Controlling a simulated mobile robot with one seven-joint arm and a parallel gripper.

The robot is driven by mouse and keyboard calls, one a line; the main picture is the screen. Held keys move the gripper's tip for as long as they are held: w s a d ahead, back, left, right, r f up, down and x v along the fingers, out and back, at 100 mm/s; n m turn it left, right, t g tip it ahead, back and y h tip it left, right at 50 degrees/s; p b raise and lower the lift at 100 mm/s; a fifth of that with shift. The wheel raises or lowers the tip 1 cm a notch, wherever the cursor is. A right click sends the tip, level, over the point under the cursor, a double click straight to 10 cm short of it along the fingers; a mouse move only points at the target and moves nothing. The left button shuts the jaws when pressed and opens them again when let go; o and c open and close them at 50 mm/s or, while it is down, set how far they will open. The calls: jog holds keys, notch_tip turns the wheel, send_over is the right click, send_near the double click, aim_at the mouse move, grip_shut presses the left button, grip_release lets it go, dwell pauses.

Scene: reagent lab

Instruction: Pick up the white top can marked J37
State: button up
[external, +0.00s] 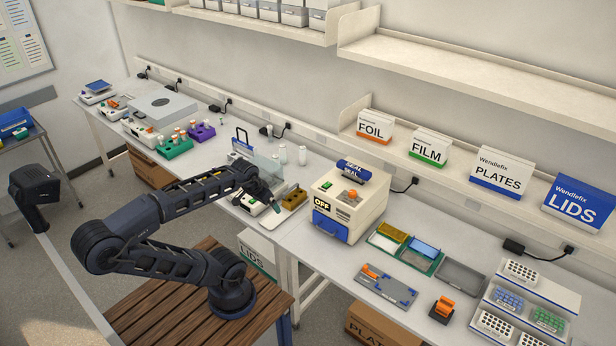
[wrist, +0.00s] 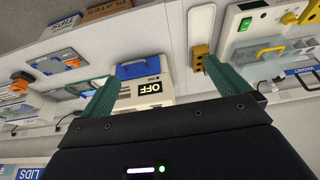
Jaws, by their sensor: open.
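Two small white cylinders (external: 302,154) that may be cans stand upright on the bench in the external view, behind the glass-shielded device. No J37 marking is readable in either view, so I cannot tell whether one is the named can. My gripper (external: 274,205) hangs over the bench beside the brown-yellow block and left of the sealer box, and looks apart from the cylinders. In the wrist view my gripper (wrist: 160,70) has its two green fingers wide apart with nothing held. The wrist view does not clearly show a white-topped can.
A brown-yellow holed block (external: 294,199) sits close to my gripper. The sealer box marked OFF (external: 345,210) stands to the right. Purple (external: 202,133) and green (external: 174,147) racks with capped vials are farther left. A shelf with labelled boxes (external: 502,171) runs behind.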

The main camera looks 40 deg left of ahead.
jog(key=shift+c, duration=0.2)
jog(key=c, duration=0.8)
jog(key=shift+c, duration=0.2)
